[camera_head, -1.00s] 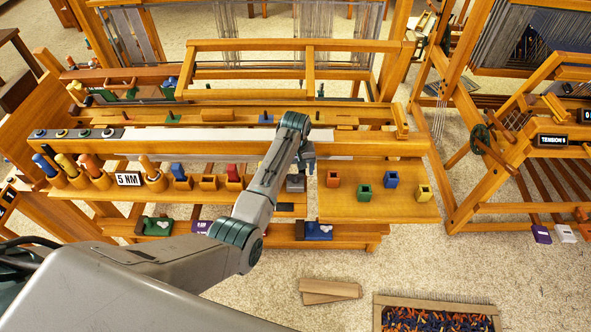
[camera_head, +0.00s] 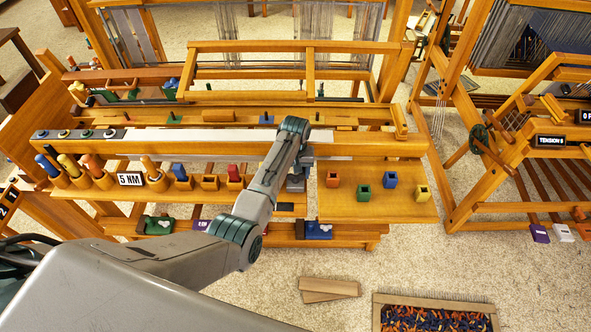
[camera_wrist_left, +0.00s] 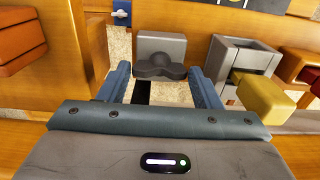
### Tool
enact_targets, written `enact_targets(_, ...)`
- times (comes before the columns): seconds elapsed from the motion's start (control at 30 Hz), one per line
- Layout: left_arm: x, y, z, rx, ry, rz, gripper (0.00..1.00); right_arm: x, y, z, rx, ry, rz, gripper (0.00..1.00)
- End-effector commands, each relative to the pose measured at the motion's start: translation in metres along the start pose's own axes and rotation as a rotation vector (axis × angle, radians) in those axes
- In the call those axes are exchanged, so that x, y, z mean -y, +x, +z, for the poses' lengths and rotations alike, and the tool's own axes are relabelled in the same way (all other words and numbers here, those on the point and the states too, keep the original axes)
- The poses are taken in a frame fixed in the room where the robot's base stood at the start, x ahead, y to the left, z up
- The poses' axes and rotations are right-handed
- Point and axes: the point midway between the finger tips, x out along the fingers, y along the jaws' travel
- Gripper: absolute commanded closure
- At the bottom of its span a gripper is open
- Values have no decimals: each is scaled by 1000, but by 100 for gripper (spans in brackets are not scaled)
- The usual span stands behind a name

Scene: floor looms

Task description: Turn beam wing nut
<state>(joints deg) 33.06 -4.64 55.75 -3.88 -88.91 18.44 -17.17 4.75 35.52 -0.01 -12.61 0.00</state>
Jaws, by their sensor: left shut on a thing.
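The beam wing nut (camera_wrist_left: 160,68) is dark grey, with two rounded wings. It sits on the front of a light grey block (camera_wrist_left: 162,44) in the left wrist view. My left gripper (camera_wrist_left: 160,74) is shut on the wing nut, with a blue-grey finger on each side of it. In the head view my left gripper (camera_head: 301,170) is at the front beam of the loom (camera_head: 230,148), near the grey block (camera_head: 296,184). The arm hides most of the nut there. My right gripper is not in view.
A wooden shelf (camera_head: 375,208) with several small coloured cups is right of the gripper. Wooden-handled tools and a "5 NM" sign (camera_head: 129,180) are to the left. A grey open box (camera_wrist_left: 240,58) and yellow block (camera_wrist_left: 262,97) are close to the right finger. Carpet lies in front.

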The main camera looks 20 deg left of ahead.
Motion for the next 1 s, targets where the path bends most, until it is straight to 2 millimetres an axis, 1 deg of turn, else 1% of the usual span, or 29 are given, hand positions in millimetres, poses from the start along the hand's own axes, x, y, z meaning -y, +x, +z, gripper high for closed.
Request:
enact_targets(0.27,0,0,-1,-1,13,0,65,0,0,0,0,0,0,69)
enact_targets(0.3,0,-1,-1,-1,13,0,36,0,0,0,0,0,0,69)
enact_targets(0.37,0,0,-1,-1,13,0,24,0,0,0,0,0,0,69)
enact_targets(0.4,0,0,-1,-1,13,0,20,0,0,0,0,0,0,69)
enact_targets(0.67,0,-1,0,-1,12,0,20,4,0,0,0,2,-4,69)
enact_targets(0.77,0,-6,-1,-2,12,1,20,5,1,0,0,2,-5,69)
enact_targets(0.87,0,-19,-1,-4,12,1,20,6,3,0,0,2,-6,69)
enact_targets(1.0,0,-46,-2,-6,11,2,20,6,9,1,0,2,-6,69)
